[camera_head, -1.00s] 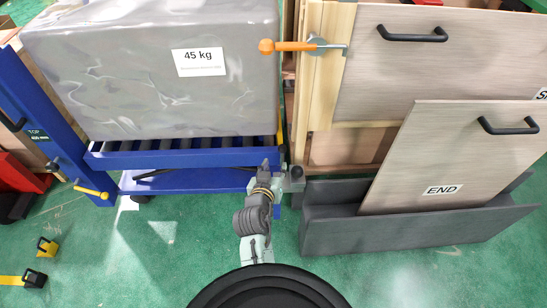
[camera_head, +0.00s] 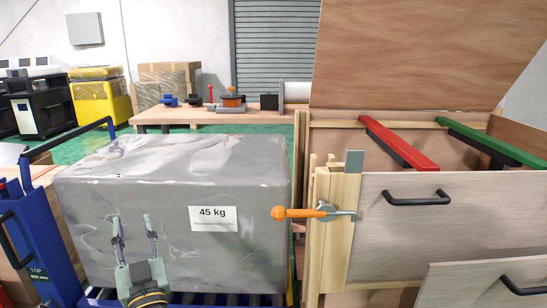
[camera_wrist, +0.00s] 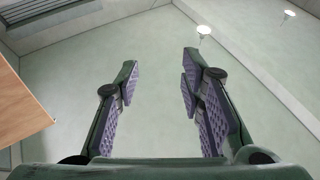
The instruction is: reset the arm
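My gripper (camera_head: 134,238) points upward in front of the grey wrapped block, with its two fingers spread and nothing between them. In the wrist view my gripper (camera_wrist: 157,90) also shows open, its fingers framing only the pale wall and ceiling lights. The grey block (camera_head: 90,220) bears a "45 kg" label (camera_head: 214,218) and sits on a blue roller cart (camera_head: 185,298). From the head view I cannot tell the exact gap between the fingers and the block.
On the right stands a wooden crate with a raised lid (camera_head: 400,55), an orange-handled latch (camera_head: 295,213) and a front panel with a black handle (camera_head: 417,198). Red (camera_head: 400,145) and green (camera_head: 490,143) bars lie inside. A workbench (camera_head: 220,118) stands behind.

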